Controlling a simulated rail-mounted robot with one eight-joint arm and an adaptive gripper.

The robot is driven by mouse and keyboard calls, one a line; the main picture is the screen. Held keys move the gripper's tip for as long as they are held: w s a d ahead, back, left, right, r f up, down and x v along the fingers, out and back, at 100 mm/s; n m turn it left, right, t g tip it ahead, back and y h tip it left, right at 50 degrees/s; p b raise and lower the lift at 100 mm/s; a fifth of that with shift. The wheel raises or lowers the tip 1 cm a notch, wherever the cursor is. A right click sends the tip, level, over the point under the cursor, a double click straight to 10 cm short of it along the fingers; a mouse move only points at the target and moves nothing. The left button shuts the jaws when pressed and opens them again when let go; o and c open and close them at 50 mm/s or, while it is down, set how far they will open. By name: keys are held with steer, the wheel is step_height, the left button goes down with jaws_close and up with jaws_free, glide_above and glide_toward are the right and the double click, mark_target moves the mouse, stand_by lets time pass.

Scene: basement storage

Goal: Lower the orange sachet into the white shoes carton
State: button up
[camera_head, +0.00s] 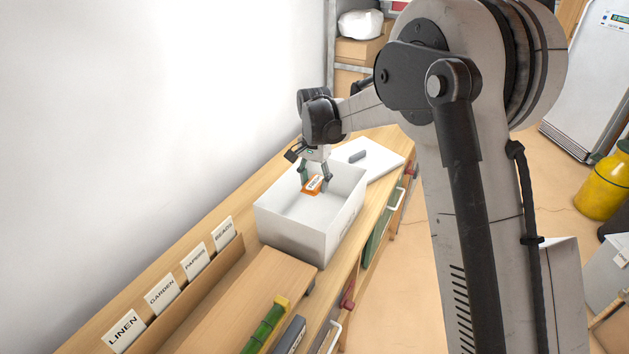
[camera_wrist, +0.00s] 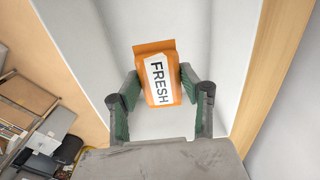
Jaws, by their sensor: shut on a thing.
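The orange sachet (camera_head: 312,184) has a white label, which reads "FRESH" on the sachet in the wrist view (camera_wrist: 160,75). My gripper (camera_head: 315,176) is shut on the sachet, with one finger on each side of it in the wrist view (camera_wrist: 159,88). The white shoes carton (camera_head: 292,228) stands open on the wooden bench. The sachet is over the carton's opening in the head view, with the white interior behind it. I cannot tell whether it touches the carton's floor.
A white lid-like panel (camera_head: 374,158) with a small grey object (camera_head: 357,156) lies behind the carton. A wooden box (camera_head: 244,301) and a row of labelled cards (camera_head: 162,290) stand in front. A white wall runs along the bench's left side.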

steer(key=b, duration=0.6)
glide_above(314, 221)
steer(key=shift+f, duration=4.3)
steer(key=shift+f+b, duration=1.6)
steer(key=shift+f, duration=0.9)
steer(key=shift+d, duration=0.1)
steer(key=o, duration=1.2)
steer(key=shift+o, duration=0.2)
steer(key=shift+r, duration=0.1)
